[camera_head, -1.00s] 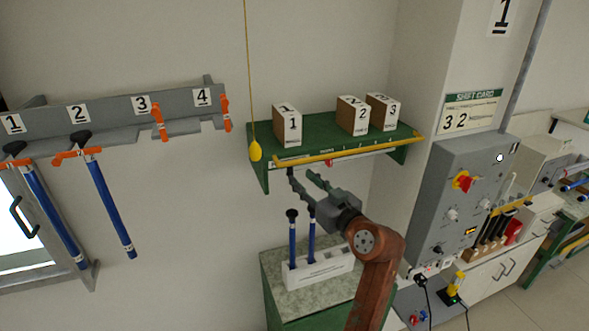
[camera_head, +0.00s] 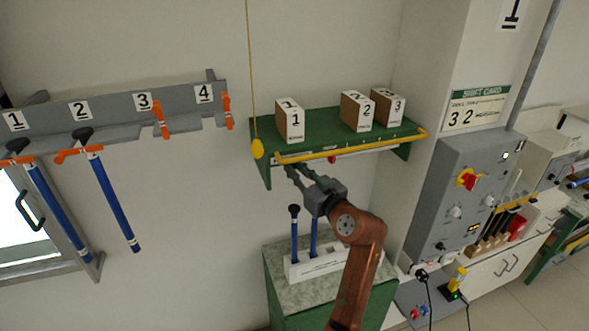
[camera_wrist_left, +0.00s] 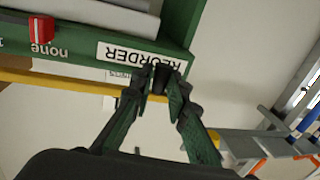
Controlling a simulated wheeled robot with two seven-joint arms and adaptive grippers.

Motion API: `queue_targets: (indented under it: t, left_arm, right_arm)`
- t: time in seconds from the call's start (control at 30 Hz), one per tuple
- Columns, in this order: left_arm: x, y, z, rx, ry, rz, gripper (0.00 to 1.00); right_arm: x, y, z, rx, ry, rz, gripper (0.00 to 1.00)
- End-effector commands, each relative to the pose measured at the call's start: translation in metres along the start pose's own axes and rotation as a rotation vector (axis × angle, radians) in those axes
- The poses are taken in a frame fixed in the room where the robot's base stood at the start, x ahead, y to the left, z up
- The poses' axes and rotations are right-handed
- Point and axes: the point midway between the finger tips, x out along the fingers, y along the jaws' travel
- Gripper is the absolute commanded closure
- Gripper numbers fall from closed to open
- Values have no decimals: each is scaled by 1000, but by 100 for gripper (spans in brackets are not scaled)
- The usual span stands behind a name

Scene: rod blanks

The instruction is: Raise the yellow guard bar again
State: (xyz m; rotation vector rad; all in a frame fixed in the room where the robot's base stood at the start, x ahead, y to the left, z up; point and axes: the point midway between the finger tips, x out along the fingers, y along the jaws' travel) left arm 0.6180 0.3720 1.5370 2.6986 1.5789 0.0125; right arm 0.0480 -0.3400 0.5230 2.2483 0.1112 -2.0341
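The yellow guard bar (camera_head: 350,146) runs along the front edge of the green shelf (camera_head: 322,128), low against it. In the left wrist view the bar (camera_wrist_left: 62,84) crosses from the left to the fingers. My left gripper (camera_head: 291,171) is at the bar's left end, just below the shelf. In the wrist view its two green fingers (camera_wrist_left: 160,92) lie on either side of a small black piece (camera_wrist_left: 161,76) near the bar's end. Whether they press on it I cannot tell. My right gripper is not in view.
Three numbered boxes stand on the shelf, box 1 (camera_head: 290,121) at the left. A yellow pull knob (camera_head: 257,148) hangs on a cord close by. Below, a white holder (camera_head: 318,262) carries blue rods. A grey control box (camera_head: 466,190) stands at the right.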

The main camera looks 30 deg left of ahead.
Motion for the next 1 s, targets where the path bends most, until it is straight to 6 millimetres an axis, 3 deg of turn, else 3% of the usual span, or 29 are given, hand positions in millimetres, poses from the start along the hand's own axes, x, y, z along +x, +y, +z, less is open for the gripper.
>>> queue_targets:
  t: [0.17,0.57,1.0]
  left_arm:
    - [0,0,0,0,1,2,100]
    - [0,0,-4,3,-20,2,100]
    - [-5,0,-27,54,-292,-2,100]
  right_arm:
    - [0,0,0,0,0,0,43]
    - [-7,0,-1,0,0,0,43]
    - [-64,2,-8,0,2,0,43]
